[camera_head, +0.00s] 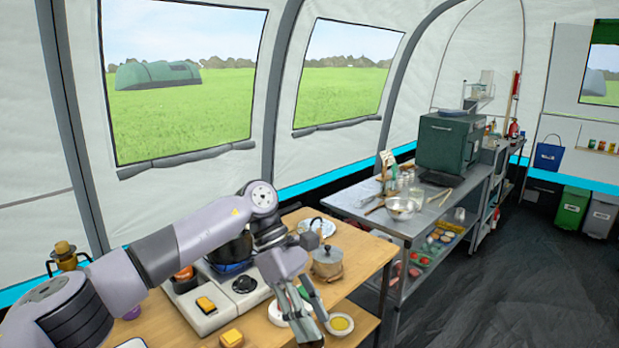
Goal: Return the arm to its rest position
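My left arm (190,235) comes in from the left and reaches across over the wooden table (365,262). Its wrist bends down, and my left gripper (318,328) points downward over the table's front right part. Its two fingers stand apart with nothing visible between them, so it looks open and empty. A small bowl with yellow content (340,324) is just right of the fingertips. A white round item (277,312) is partly hidden behind the fingers. My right gripper is not in view.
A lidded pot (327,262) stands close behind my gripper. A stove (208,308) with a dark pot (236,248) is under my arm. A yellow block (232,338) lies in front. A metal table (415,222) with a green oven (447,145) stands right. Floor (510,270) is clear.

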